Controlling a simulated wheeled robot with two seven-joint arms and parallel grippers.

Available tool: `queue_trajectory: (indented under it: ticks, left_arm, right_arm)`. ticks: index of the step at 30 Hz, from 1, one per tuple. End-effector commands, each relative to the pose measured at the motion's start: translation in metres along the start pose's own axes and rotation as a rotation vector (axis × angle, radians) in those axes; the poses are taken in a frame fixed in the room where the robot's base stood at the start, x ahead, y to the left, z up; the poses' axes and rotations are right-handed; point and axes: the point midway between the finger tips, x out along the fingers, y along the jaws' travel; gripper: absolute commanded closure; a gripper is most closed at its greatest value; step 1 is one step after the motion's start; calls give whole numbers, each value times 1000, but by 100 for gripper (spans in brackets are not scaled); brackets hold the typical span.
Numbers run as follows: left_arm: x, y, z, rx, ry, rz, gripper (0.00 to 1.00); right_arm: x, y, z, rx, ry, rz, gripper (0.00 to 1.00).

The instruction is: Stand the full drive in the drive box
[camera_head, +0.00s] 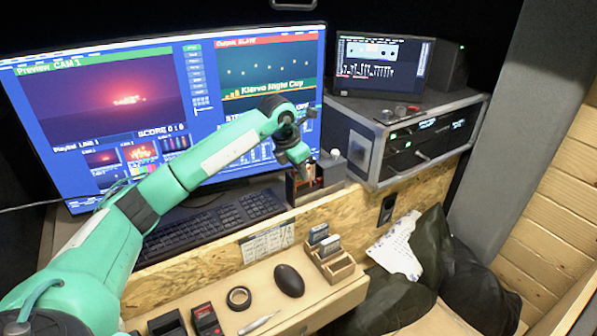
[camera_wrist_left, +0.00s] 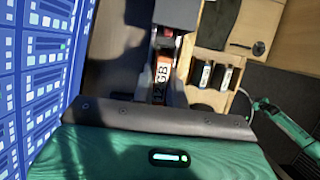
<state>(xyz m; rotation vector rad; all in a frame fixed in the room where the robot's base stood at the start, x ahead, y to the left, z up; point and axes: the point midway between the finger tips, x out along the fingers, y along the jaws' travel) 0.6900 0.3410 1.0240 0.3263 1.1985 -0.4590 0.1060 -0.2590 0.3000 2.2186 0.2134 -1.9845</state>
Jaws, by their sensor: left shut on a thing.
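My left gripper (camera_head: 300,172) is at the dark dock (camera_head: 322,178) behind the wooden ledge, right of the keyboard. My right gripper cannot be made out.
A mouse (camera_head: 289,281), a tape roll (camera_head: 239,298), a pen (camera_head: 258,323) and dark devices (camera_head: 206,320) lie on the desk. The low ledge (camera_head: 215,258) runs between keyboard (camera_head: 205,228) and desk. The large monitor (camera_head: 130,110) is close behind my left arm.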

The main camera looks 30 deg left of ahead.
Motion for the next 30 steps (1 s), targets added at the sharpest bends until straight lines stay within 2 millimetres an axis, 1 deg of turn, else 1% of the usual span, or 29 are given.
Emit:
queue_trajectory:
  ticks: [1, 18, 30]
  left_arm:
    - [0, 0, 0, 0, -2, 1, 100]
    - [-26, -1, 11, 2, -5, -2, 100]
    - [-28, -2, 11, 2, -5, -2, 100]
  right_arm:
    - [2, -6, -4, 2, 6, -6, 100]
    - [-17, -1, -2, 1, 1, -2, 100]
    - [-18, 0, -2, 1, 0, -1, 100]
